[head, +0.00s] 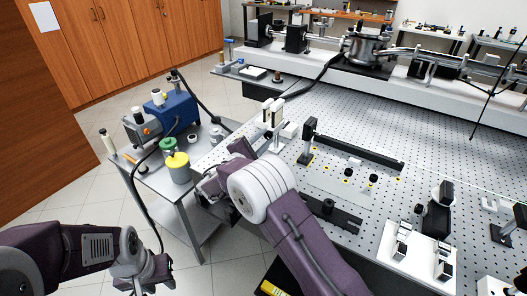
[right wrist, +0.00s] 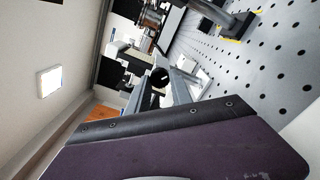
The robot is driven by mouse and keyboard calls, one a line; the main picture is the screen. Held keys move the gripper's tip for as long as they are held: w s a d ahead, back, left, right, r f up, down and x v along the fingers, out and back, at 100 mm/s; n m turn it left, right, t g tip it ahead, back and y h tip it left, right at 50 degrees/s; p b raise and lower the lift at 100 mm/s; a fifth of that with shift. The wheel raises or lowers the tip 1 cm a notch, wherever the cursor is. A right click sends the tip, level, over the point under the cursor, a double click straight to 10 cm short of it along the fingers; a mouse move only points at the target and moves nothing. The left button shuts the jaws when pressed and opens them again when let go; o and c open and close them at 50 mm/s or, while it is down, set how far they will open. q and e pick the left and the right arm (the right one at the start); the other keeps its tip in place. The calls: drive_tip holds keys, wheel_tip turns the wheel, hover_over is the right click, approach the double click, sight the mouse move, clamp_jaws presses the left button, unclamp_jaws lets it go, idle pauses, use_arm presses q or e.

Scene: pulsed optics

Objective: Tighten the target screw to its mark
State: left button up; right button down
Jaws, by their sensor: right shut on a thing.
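My right gripper (head: 207,186) is beside the left edge of the optical table, near the trolley, and my own arm partly covers it. In the right wrist view, its grey fingers (right wrist: 168,92) are closed around a small dark thing with a round end (right wrist: 160,77); what it is I cannot tell. My left gripper (head: 148,276) hangs low at the bottom left, over the floor and away from the table; its jaw opening is unclear. Small dark knobs with yellow at their bases (head: 372,181) stand on the table. I cannot make out which screw is the target, nor its mark.
The perforated optical table (head: 400,135) carries a long black rail mount (head: 355,150), a lower black mount (head: 330,212) and a white plate (head: 420,255) with small mounts. A trolley (head: 160,185) at the left holds a blue device (head: 172,112) and a yellow-topped pot (head: 178,167). Bare table lies at centre right.

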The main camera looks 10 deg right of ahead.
drive_tip(key=m+b, duration=0.3)
drive_tip(key=b, duration=0.2)
drive_tip(key=m+b, duration=0.3)
drive_tip(key=b, duration=0.3)
drive_tip(key=m+b, duration=0.3)
drive_tip(key=b, duration=0.2)
drive_tip(key=shift+f, duration=0.3)
drive_tip(key=shift+r+m+b, duration=0.3)
drive_tip(key=shift+m+b, duration=0.6)
drive_tip(key=shift+b, duration=0.45)
drive_tip(key=c, duration=1.1)
unclamp_jaws()
drive_tip(key=shift+c, duration=0.2)
